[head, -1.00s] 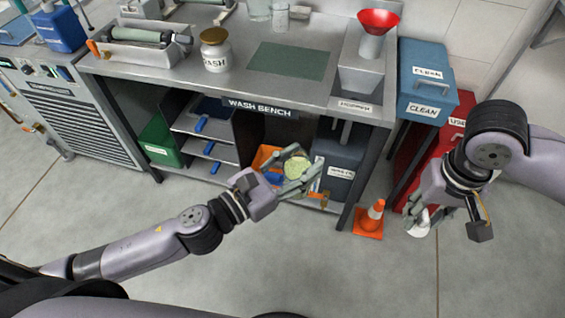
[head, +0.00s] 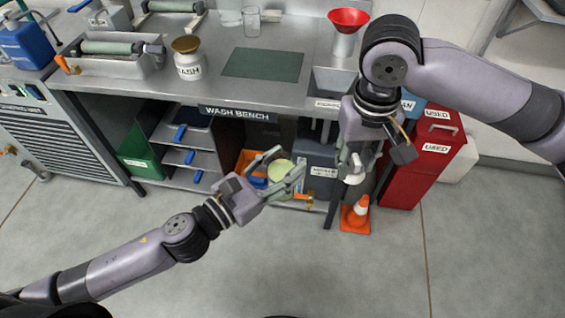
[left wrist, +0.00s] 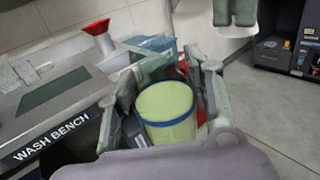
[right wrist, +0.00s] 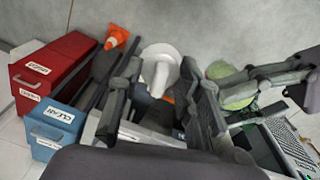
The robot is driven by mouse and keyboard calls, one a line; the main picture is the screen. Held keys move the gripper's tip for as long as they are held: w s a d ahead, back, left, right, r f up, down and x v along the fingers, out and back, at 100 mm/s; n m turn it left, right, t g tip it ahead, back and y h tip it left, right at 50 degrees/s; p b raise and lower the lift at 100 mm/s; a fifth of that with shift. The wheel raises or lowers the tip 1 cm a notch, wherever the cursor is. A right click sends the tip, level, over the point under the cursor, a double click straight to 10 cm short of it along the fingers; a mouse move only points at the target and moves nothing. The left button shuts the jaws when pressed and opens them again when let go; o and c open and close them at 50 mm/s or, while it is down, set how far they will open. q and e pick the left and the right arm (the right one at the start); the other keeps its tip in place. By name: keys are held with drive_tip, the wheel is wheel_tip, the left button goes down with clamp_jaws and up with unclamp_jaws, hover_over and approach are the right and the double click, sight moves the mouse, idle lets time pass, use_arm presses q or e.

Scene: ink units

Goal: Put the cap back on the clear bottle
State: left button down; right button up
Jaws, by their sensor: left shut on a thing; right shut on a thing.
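The clear bottle (head: 279,169) looks pale yellow-green, open at the top, with a blue rim in the left wrist view (left wrist: 165,104). My left gripper (head: 288,162) is shut on it in front of the bench's lower shelf. The white cap (head: 354,178), with a tapering spout, is in my right gripper (head: 353,166), which is shut on it to the right of the bottle and apart from it. In the right wrist view the cap (right wrist: 160,70) sits between the fingers, with the bottle (right wrist: 236,94) to its right, partly hidden by my left gripper.
The wash bench (head: 308,97) stands behind, with a WASH jar (head: 190,66), a green mat (head: 262,65) and a red funnel (head: 348,18). An orange cone (head: 356,216) stands on the floor, near the red USED bin (head: 415,160). The front floor is clear.

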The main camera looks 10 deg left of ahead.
sight(282, 175)
drive_tip(key=a+r+n, duration=0.3)
drive_tip(key=a+r, duration=0.5)
drive_tip(key=a, duration=0.5)
drive_tip(key=shift+s+a, duration=0.2)
drive_tip(key=shift+a, duration=0.1)
drive_tip(key=shift+w+f, duration=0.15)
drive_tip(key=shift+f, duration=1.8)
drive_tip(key=shift+f, duration=0.75)
drive_tip(key=shift+f, duration=0.6)
drive_tip(key=o, duration=0.8)
drive_tip(key=shift+o, duration=0.2)
drive_tip(key=shift+r, duration=0.1)
